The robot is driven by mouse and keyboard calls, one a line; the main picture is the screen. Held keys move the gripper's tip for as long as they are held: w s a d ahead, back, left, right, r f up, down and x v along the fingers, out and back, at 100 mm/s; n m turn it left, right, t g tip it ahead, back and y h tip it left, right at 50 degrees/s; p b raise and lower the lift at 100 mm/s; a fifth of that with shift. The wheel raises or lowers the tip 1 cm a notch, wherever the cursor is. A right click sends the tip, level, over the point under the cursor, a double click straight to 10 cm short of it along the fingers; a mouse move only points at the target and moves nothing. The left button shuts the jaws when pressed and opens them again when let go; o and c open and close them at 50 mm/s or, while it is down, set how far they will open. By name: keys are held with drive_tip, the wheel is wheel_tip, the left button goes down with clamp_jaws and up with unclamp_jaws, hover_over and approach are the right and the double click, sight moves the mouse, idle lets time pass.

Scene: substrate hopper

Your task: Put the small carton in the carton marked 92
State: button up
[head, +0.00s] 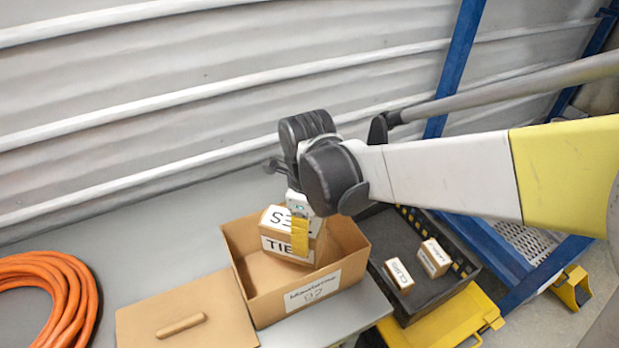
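A small carton (275,243) with white labels, partly readable as "TIE" and "SE", is in the mouth of an open brown carton (255,297). Its top stands above the rim, and whether its base touches the floor inside is hidden. The open carton has a white label with handwriting and a number that I cannot read surely. My gripper (301,236) points down at the small carton, with one yellow finger flat against its front side. The other finger is hidden; the gripper looks shut on the small carton.
A brown lid (195,318) with a handle lies left of the open carton on the grey table (160,255). An orange hose coil (75,305) is at far left. A dark tray (415,300) with two small labelled boxes (399,275) (434,258) stands at right, by blue posts.

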wheel_tip(320, 180, down, 9)
drive_tip(key=shift+s+f+b, duration=0.1)
drive_tip(key=shift+b, duration=1.15)
drive_tip(key=shift+f, duration=0.2)
drive_tip(key=o, duration=1.4)
drive_tip(key=shift+r, duration=0.1)
drive_tip(key=shift+r, duration=0.1)
